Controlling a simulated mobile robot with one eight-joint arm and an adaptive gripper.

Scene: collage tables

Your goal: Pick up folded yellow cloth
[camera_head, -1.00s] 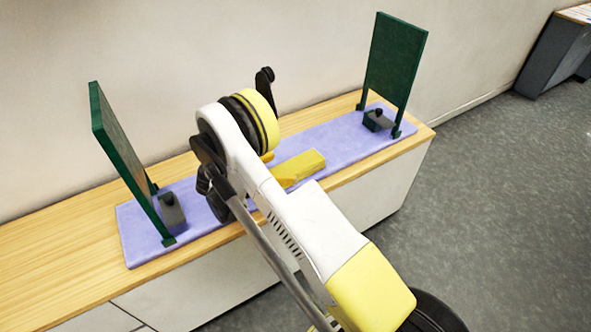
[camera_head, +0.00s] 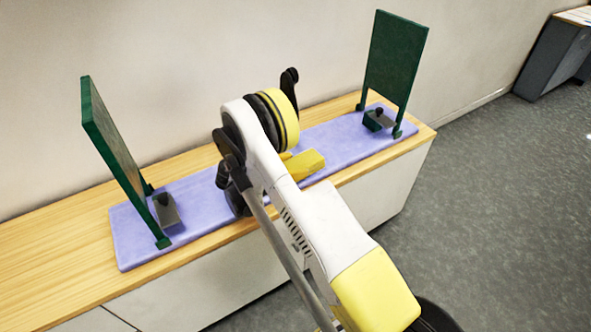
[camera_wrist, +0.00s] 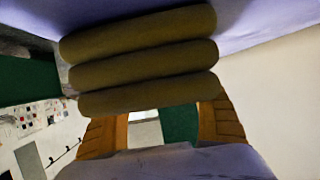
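The folded yellow cloth (camera_head: 309,164) lies on the lavender mat (camera_head: 345,141), partly hidden behind my arm. In the wrist view the cloth (camera_wrist: 150,62) shows as several stacked, rounded folds, dull olive in the shade, across the upper middle. My gripper (camera_wrist: 163,112) shows its two orange fingers spread apart at the lower left and lower right, just below the lowest fold. They look open with a gap between them. I cannot tell whether they touch the cloth. In the head view my arm hides most of the gripper.
The mat lies on a long wooden counter (camera_head: 50,240) against a wall. A green upright panel (camera_head: 112,150) stands at the left and another green panel (camera_head: 393,55) at the right. Small dark grey blocks (camera_head: 167,212) sit near their feet. Bare mat lies right of the cloth.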

